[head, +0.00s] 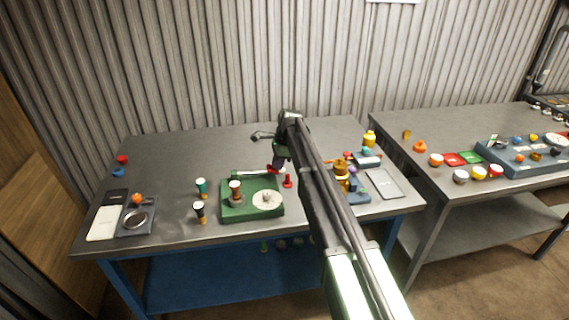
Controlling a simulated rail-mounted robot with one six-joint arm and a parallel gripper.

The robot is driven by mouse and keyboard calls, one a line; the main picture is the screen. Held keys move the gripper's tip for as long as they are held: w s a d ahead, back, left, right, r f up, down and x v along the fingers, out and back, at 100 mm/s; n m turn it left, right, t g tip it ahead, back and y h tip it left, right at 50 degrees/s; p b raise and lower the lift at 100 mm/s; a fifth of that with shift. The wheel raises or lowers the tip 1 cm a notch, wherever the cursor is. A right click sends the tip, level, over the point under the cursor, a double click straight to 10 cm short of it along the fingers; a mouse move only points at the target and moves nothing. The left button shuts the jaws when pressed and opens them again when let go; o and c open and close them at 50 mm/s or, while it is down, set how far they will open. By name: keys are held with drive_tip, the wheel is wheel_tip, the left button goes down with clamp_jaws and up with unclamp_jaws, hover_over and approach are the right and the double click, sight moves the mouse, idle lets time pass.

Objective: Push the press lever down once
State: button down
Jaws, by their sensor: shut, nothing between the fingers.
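A green press-like base (236,212) stands on the near middle of the left table. It carries a brown and white cylinder (235,190) and a round pale disc (267,200). A thin pale bar (252,172) with red at its right end lies along its back edge; it looks like the press lever, but I cannot be sure. My gripper (278,168) is shut and empty, pointing down just behind the base near the bar's right end. I cannot tell whether it touches the bar. My arm hides the table to the right of the gripper.
A red piece (288,181) stands right of the bar. Two small dark-based pieces (199,212) stand left of the base. A scale-like tray (135,222) is at far left. A blue fixture (358,190) and grey plate (384,184) are at right.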

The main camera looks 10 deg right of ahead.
drive_tip(key=shift+s+a+f, duration=0.15)
drive_tip(key=shift+s+a, duration=0.05)
drive_tip(key=shift+d+r+p, duration=0.1)
drive_tip(key=shift+r+p, duration=0.4)
drive_tip(key=shift+p, duration=0.1)
drive_tip(key=d+p+v, duration=0.2)
drive_tip(key=p+v, duration=1)
drive_tip(key=v, duration=0.1)
drive_tip(key=shift+w+d+f, duration=0.25)
drive_tip(key=shift+w+d, duration=0.1)
drive_tip(key=shift+d, duration=0.1)
